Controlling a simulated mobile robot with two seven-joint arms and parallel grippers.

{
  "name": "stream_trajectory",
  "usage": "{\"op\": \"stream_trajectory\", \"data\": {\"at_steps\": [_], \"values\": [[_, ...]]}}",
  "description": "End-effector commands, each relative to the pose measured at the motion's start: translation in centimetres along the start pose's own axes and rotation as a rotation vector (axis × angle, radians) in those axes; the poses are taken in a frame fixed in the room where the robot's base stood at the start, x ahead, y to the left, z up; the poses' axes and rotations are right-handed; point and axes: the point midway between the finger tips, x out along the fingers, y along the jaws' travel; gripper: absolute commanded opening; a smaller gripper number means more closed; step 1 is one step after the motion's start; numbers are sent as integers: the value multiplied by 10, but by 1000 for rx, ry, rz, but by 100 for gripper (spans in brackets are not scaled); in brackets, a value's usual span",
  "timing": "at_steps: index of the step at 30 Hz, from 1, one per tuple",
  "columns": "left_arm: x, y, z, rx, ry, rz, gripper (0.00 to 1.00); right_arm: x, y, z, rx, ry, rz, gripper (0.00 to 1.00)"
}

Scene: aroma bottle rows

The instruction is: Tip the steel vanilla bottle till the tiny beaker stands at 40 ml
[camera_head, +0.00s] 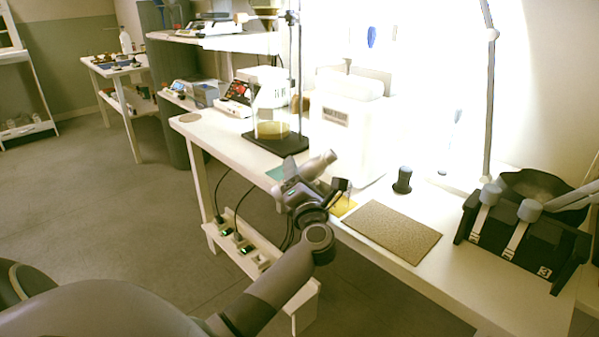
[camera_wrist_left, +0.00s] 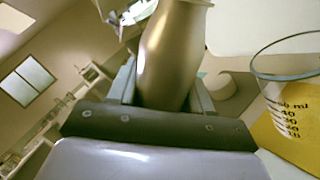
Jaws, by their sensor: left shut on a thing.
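The steel vanilla bottle (camera_head: 320,163) is held tilted above the table, its narrower end pointing up and right in the head view. My left gripper (camera_head: 297,186) is shut on it; the bottle body (camera_wrist_left: 172,55) stands between the two fingers (camera_wrist_left: 165,90) in the left wrist view. In the head view my gripper partly covers the beaker area.
A larger beaker with yellowish liquid (camera_head: 271,130) stands on a black plate (camera_head: 262,146) behind the gripper. A brown mat (camera_head: 391,230), a small dark stoppered object (camera_head: 402,180) and a numbered black rack (camera_head: 520,240) are to the right.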

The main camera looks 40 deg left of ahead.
Motion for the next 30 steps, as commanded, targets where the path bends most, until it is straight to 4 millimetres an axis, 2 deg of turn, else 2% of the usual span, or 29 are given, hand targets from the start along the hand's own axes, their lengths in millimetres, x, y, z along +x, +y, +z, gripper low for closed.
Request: {"op": "stream_trajectory", "data": {"at_steps": [21, 30], "values": [[0, 1, -8, 157, -43, 0, 12, -6, 7, 12, 16, -38, 17, 79], [0, 0, -10, 200, -54, 1, 12, -9, 8, 8, 16, -38, 18, 79]]}}
